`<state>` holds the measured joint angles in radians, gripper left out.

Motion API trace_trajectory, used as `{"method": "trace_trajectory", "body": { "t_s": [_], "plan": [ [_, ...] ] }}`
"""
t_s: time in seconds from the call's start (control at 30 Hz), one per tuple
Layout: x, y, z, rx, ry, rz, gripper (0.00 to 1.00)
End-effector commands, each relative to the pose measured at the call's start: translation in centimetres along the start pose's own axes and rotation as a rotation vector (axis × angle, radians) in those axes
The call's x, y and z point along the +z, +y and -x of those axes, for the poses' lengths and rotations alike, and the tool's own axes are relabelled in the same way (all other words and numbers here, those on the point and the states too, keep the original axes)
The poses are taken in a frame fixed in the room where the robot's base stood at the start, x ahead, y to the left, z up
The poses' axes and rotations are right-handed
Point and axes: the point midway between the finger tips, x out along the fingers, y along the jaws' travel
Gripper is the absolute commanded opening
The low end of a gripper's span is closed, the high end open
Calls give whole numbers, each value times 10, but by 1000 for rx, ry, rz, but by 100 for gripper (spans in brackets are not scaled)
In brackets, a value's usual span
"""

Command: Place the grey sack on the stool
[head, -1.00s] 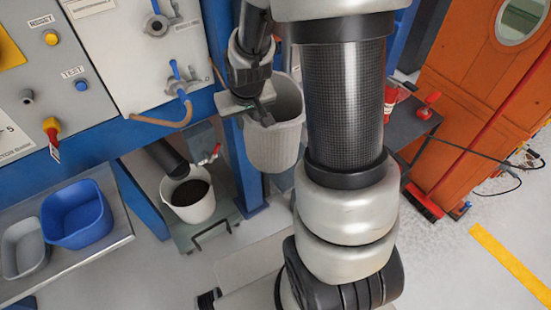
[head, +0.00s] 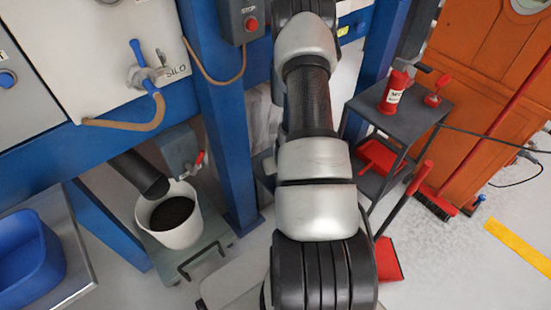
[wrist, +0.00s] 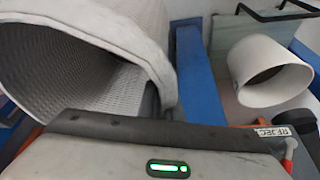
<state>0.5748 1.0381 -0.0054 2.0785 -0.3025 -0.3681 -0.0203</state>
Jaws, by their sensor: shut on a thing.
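The grey sack (wrist: 85,50), a pale woven open-topped container, fills the upper left of the wrist view, its mouth turned towards the camera. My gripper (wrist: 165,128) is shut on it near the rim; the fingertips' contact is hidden. In the head view my arm covers the gripper and most or all of the sack; a pale patch left of the arm is too unclear to name. I cannot make out a stool in either view.
A white bucket (head: 168,238) of dark material stands under a black chute (head: 138,175). A blue post (head: 222,130) rises beside it. A dark side table (head: 420,110) holds a red extinguisher (head: 395,92). A red broom (head: 435,202) stands right. Floor at lower right is clear.

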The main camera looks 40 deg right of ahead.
Motion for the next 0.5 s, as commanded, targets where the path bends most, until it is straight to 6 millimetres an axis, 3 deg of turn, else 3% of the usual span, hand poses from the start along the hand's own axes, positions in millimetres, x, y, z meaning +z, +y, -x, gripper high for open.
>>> {"method": "trace_trajectory", "body": {
  "t_s": [0.5],
  "plan": [
    [-126, 6, -52, 1, 5, 0, 0]
  ]
}}
